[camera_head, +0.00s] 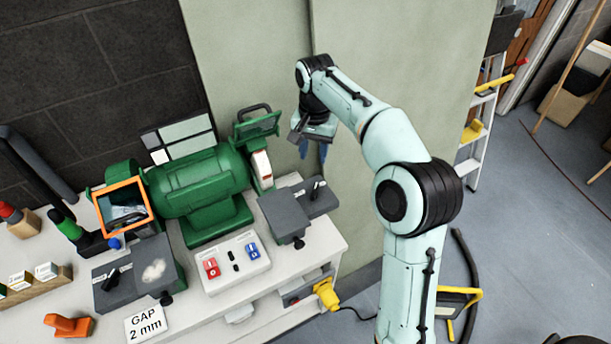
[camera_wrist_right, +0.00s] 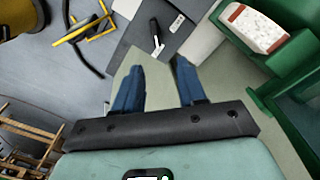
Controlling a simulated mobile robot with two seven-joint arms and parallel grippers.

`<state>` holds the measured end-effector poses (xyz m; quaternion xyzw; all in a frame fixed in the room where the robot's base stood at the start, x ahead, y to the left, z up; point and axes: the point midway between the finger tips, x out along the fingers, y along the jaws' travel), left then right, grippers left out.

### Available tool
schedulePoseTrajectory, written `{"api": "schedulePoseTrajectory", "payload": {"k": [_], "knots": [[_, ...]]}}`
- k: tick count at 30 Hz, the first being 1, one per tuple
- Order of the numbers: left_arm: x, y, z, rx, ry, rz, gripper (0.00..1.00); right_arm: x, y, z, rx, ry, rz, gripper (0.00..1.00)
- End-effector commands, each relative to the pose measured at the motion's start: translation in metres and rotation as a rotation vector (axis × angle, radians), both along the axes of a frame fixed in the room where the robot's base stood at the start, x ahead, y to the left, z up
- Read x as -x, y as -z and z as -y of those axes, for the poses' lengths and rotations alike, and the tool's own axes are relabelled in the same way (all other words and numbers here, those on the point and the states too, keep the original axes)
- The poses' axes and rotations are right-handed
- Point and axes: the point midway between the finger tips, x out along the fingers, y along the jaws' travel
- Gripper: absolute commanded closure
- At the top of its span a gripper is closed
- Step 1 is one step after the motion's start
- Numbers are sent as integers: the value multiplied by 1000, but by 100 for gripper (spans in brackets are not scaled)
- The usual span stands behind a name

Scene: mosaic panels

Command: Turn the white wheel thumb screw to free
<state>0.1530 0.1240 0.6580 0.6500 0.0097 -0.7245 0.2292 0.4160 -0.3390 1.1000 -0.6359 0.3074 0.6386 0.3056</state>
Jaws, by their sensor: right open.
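The green bench grinder (camera_head: 205,190) stands on the bench, with its white wheel (camera_head: 262,168) at the right end; the white wheel with a red part also shows in the right wrist view (camera_wrist_right: 254,29). In front of it is a grey tool rest (camera_head: 283,215) with a black lever (camera_head: 317,187) and a small label. A black knob (camera_head: 299,243) sits at its front edge; I cannot tell which is the thumb screw. My right gripper (camera_head: 313,151) is open and empty, above and behind the lever. In the wrist view the lever (camera_wrist_right: 154,28) lies beyond the blue fingers.
A switch box (camera_head: 234,262) with red and blue switches stands at the bench front. A second grey rest (camera_head: 120,282) and a "GAP 2 mm" card (camera_head: 146,323) are to the left. A pale panel (camera_head: 250,60) stands behind. A yellow plug (camera_head: 327,294) hangs at the bench's right side.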

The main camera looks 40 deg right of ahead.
Motion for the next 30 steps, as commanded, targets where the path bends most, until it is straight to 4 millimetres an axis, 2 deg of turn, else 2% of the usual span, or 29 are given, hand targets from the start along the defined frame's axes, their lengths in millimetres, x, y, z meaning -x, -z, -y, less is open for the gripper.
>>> {"api": "schedulePoseTrajectory", "payload": {"k": [12,18,24,30], "knots": [[21,24,0,0,0,-25,36,3,83,0,-1,0,-7,60],[24,30,0,0,0,-28,36,2,115,0,-1,0,-5,60],[26,31,0,0,-1,-29,36,2,129,0,-1,0,-2,60],[26,31,0,0,0,-29,36,1,131,0,-1,0,-1,60]]}}
